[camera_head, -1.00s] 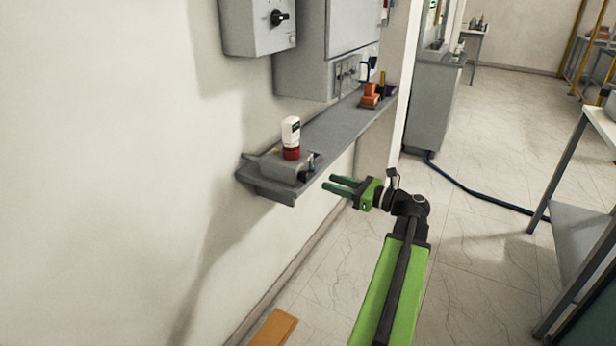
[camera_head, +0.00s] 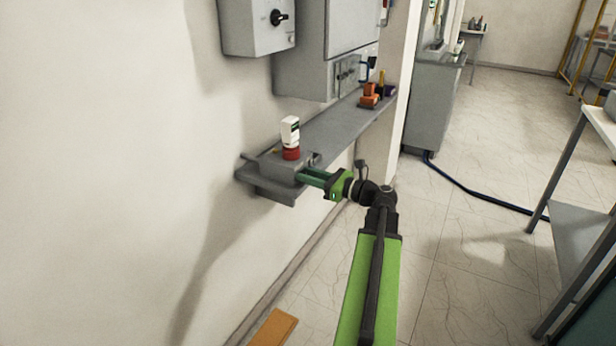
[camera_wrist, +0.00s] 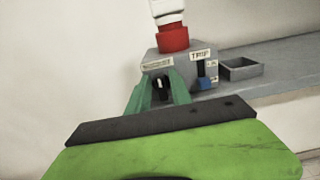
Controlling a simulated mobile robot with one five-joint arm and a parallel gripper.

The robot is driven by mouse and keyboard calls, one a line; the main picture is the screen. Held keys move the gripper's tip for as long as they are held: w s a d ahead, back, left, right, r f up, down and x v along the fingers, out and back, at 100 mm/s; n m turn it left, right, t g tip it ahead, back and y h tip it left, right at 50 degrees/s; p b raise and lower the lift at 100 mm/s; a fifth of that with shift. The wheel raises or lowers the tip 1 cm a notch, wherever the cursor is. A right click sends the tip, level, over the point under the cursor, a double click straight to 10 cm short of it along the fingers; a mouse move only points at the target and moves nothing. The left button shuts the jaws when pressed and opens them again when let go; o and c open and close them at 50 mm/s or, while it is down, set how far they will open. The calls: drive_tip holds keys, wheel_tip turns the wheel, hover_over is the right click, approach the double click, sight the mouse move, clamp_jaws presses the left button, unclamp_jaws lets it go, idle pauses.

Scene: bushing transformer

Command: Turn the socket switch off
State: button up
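The socket box (camera_head: 284,168) is a grey box at the near end of the wall shelf. A red socket (camera_head: 291,153) with a white plug (camera_head: 290,131) stands on it. In the wrist view, the box front (camera_wrist: 207,61) carries a dark knob (camera_wrist: 160,85) with a white mark, below a label, and a blue switch (camera_wrist: 206,83) under a "TRIP" label. My gripper (camera_head: 301,175) is at the box front. Its green fingers (camera_wrist: 160,80) are apart, one on each side of the knob. Whether they touch it I cannot tell, and they hide part of it.
The grey shelf (camera_head: 335,128) runs back along the wall, with orange blocks (camera_head: 370,96) farther along. Grey cabinets (camera_head: 258,25) hang above. A small grey tray (camera_wrist: 241,69) is right of the box. The floor to the right is open up to a table (camera_head: 585,215).

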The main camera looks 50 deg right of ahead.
clamp_jaws()
drive_tip(key=shift+s+a+f+n+b, duration=0.1)
drive_tip(key=shift+a+f+n+b, duration=0.1)
drive_tip(key=shift+n, duration=2.75)
drive_tip(key=shift+a+f+n+b, duration=0.15)
drive_tip(key=shift+n, duration=2.85)
drive_tip(key=shift+s+a+f+n+b, duration=0.1)
drive_tip(key=shift+a+f+n+b, duration=0.1)
drive_tip(key=shift+n, duration=2.75)
drive_tip(key=o, duration=0.7)
unclamp_jaws()
